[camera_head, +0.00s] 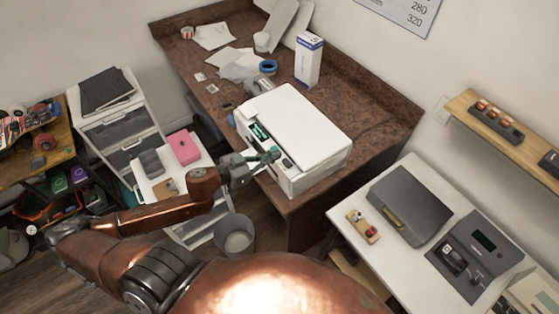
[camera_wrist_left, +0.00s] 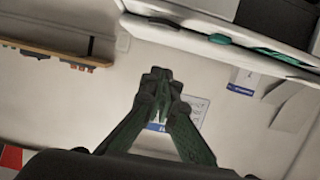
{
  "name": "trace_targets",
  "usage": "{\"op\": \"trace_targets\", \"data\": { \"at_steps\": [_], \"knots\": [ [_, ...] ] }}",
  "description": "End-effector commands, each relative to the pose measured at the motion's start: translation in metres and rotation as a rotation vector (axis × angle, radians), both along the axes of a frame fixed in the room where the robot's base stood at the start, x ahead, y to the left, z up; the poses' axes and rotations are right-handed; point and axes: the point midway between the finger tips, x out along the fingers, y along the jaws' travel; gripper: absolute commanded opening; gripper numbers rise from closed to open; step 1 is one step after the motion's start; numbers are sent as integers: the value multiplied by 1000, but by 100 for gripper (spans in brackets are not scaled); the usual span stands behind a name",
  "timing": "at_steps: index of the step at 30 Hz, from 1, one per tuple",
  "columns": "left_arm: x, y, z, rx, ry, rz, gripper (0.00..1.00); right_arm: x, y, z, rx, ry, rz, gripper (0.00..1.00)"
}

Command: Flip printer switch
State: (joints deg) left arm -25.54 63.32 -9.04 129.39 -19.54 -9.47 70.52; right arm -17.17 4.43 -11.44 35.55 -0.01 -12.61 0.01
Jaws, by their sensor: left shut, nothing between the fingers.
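The white printer (camera_head: 300,122) stands on the brown desk, with a dark and green control panel (camera_head: 260,132) along its front left edge. My left gripper (camera_head: 272,154) is shut and empty, with its tips at the printer's front edge near the small controls. I cannot tell whether the tips touch it, and I cannot make out the switch. In the left wrist view the closed green fingers (camera_wrist_left: 160,78) point up the picture, below a white casing with a green strip (camera_wrist_left: 255,48) that looks like the printer. My right gripper is not in view.
The brown desk (camera_head: 385,112) holds a white-blue box (camera_head: 308,60), blue tape (camera_head: 268,66) and papers (camera_head: 240,66) behind the printer. A bin (camera_head: 235,238) stands on the floor below. A white table (camera_head: 400,250) with a grey case (camera_head: 410,205) stands at right.

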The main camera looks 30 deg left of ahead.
Motion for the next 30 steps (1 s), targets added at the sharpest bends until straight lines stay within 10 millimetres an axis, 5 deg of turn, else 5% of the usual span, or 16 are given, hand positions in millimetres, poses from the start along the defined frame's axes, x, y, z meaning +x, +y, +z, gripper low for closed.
{"op": "trace_targets", "data": {
  "at_steps": [6,15,30],
  "knots": [
    [27,-11,-7,-1,-2,-1,0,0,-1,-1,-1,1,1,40],
    [24,-10,-44,-1,1,0,0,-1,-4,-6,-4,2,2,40],
    [21,-6,-46,-14,7,8,0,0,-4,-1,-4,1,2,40]
  ]
}}
